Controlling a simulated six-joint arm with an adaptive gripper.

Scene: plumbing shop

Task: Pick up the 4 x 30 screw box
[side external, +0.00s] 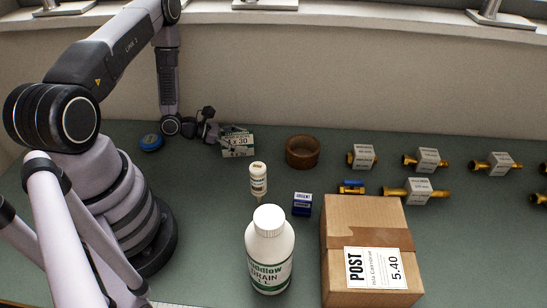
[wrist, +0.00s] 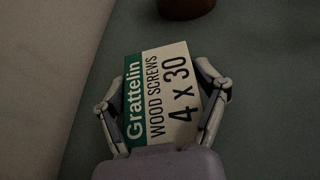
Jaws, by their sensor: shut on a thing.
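The 4 x 30 screw box (side external: 238,146) is a small cream and green box near the back wall in the side external view. In the wrist view the box (wrist: 160,95) shows its label, "Grattelin WOOD SCREWS 4 x 30", turned on its side. My gripper (wrist: 165,95) has one finger on each side of the box and is shut on it. In the side external view my gripper (side external: 215,133) reaches the box from the left. The box's underside is hidden, so I cannot tell whether it touches the bench.
A brown ring (side external: 302,151) stands right of the box, and a blue round item (side external: 151,142) lies to its left. A small white bottle (side external: 258,178), a blue box (side external: 302,204), a large white bottle (side external: 269,250) and a carton (side external: 365,225) stand in front. Tagged brass fittings (side external: 427,160) lie right.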

